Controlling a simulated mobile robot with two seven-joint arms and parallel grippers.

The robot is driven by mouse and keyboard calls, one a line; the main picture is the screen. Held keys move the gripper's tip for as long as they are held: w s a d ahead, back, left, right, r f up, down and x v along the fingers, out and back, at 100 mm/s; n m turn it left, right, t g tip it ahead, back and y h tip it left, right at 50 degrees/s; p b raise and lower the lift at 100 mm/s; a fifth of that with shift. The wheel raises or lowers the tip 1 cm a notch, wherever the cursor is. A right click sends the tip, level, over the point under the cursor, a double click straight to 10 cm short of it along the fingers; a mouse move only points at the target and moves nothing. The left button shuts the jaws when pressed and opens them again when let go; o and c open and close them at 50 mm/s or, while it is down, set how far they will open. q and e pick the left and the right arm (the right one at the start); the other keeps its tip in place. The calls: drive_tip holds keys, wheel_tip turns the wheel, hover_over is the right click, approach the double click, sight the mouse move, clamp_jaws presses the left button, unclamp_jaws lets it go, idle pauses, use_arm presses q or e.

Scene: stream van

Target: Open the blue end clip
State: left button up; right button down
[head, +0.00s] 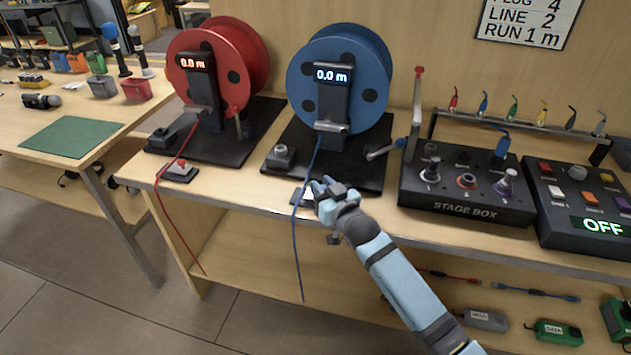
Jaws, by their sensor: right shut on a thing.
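The blue reel (372,70) stands on a black base, and its display reads 0.0 m. A blue cable (296,250) runs down from it, past the table's front edge, and hangs loose. The blue end clip (300,197) sits at that edge under the cable, partly hidden by my right gripper. My right gripper (322,190) is shut on the blue end clip, though its fingers cover the part held. I cannot tell whether the clip is open. My left gripper is not in view.
The red reel (225,65) stands to the left, with a red clip (179,170) and hanging red cable. A crank handle (384,149) lies right of the blue reel. The stage box (465,195) and a switch panel (580,205) stand further right. A lower shelf holds small boxes.

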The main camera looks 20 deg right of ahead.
drive_tip(key=c, duration=1.4)
unclamp_jaws()
drive_tip(key=shift+a, duration=0.1)
drive_tip(key=o, duration=0.4)
use_arm(q)
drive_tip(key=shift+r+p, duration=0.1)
drive_tip(key=shift+p, duration=0.55)
use_arm(e)
drive_tip(key=s+d, duration=0.2)
drive_tip(key=s, duration=1.1)
drive_tip(key=shift+s+d, duration=0.25)
drive_tip(key=shift+d, duration=0.1)
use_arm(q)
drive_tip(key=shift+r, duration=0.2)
